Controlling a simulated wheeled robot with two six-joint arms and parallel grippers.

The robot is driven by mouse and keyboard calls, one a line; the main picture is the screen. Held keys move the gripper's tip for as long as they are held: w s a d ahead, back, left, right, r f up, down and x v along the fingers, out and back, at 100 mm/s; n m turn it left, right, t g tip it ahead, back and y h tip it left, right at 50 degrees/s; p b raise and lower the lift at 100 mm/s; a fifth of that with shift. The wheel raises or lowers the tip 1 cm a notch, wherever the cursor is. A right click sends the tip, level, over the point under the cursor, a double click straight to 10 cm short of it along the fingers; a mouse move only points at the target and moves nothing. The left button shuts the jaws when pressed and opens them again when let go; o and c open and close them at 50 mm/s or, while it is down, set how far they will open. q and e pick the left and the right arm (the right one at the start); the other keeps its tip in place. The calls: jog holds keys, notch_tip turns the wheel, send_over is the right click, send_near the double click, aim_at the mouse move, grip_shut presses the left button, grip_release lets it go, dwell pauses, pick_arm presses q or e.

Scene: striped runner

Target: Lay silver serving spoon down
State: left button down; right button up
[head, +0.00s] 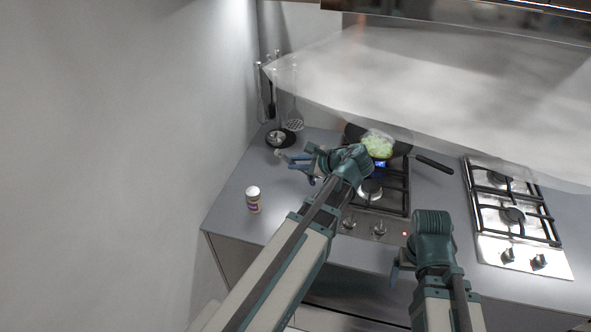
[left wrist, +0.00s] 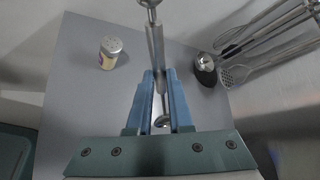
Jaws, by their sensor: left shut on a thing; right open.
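The silver serving spoon (left wrist: 156,46) shows in the left wrist view, running lengthwise between the blue fingers of my left gripper (left wrist: 159,88). One end sticks out past the fingertips and a rounded end shows between the fingers near the palm. In the head view my left gripper (head: 297,160) is shut on it over the grey counter (head: 232,205), left of the near hob. Only a small pale tip of the spoon (head: 280,153) shows there. I cannot tell whether the spoon touches the counter. My right gripper (head: 398,265) is open and low by the counter's front edge, its fingers mostly hidden.
A small white-lidded jar (head: 253,200) stands front left on the counter. A frying pan (head: 432,164) with green food sits on the left hob. Counter between jar and holder is clear.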

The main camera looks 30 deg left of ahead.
pick_arm(q)
jog(key=shift+w+a+f+b, duration=0.1)
jog(key=shift+a+f+b, duration=0.05)
jog(key=shift+f+b, duration=0.45)
jog(key=shift+w+a+f+b, duration=0.15)
jog(key=shift+f+b, duration=0.45)
jog(key=shift+f, duration=0.05)
jog(key=shift+w+a+f+b, duration=0.1)
jog(key=shift+a+f+b, duration=0.05)
jog(key=shift+f+b, duration=0.45)
